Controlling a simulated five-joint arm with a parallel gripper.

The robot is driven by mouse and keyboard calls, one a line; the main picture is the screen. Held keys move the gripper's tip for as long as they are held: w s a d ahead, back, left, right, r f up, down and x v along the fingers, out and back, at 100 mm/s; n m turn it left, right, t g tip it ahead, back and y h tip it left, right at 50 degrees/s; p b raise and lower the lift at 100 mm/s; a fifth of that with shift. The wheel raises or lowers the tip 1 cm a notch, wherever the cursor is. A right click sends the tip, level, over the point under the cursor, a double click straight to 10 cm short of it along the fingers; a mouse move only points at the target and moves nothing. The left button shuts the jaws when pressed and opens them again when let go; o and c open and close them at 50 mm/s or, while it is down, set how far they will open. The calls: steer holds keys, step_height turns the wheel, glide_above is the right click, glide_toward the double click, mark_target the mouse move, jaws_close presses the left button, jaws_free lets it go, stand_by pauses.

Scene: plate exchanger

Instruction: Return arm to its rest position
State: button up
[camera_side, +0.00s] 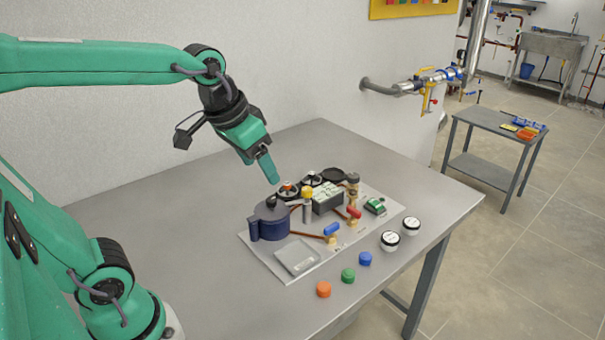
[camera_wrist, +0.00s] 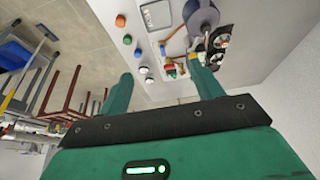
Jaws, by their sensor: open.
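My gripper (camera_side: 268,169) is in the side view, a green two-finger jaw angled down over the back left of the plate assembly, apart from it. In the wrist view my gripper (camera_wrist: 160,79) shows both green fingers spread with nothing between them. The plate exchanger board (camera_side: 345,235) lies on the table and carries a dark blue pump-like body (camera_side: 270,222), a light grey finned block (camera_side: 326,198), a red-handled valve (camera_side: 353,213) and a blue-handled valve (camera_side: 331,230). The board parts also show at the top of the wrist view, where the dark blue body (camera_wrist: 201,14) appears.
Orange (camera_side: 323,289), green (camera_side: 348,274) and blue (camera_side: 365,259) caps stand along the table's front side, with two white round gauges (camera_side: 390,241) beside them. The grey table (camera_side: 180,220) is bare left of the board. A wall pipe with a valve (camera_side: 425,82) juts out behind.

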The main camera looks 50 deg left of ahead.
steer(key=s+f+t, duration=0.1)
steer(key=s+f, duration=0.2)
steer(key=s, duration=0.4)
steer(key=shift+s, duration=0.2)
stand_by(4.9)
